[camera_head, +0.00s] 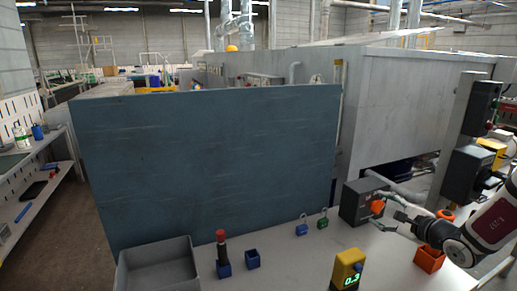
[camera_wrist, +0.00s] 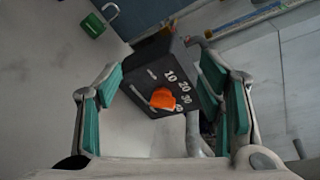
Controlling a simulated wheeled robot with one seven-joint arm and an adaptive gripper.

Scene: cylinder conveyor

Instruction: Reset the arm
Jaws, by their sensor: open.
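My gripper (camera_head: 387,210) is at the right of the head view, beside a dark control box (camera_head: 360,203) with an orange knob (camera_head: 377,206). In the wrist view, my gripper (camera_wrist: 163,95) is open and empty, with its teal-padded fingers spread wide apart. The dark box (camera_wrist: 150,68) and its orange knob (camera_wrist: 165,99) show between the fingers. White numbers are printed on the box face around the knob. I cannot tell whether a finger touches the box.
On the table (camera_head: 290,262) are a grey bin (camera_head: 156,262), a red-topped cylinder (camera_head: 221,241) in a blue holder, an empty blue holder (camera_head: 252,259), two padlocks (camera_head: 302,227), a yellow display device (camera_head: 347,269) and an orange holder (camera_head: 429,259). A blue panel (camera_head: 205,160) stands behind.

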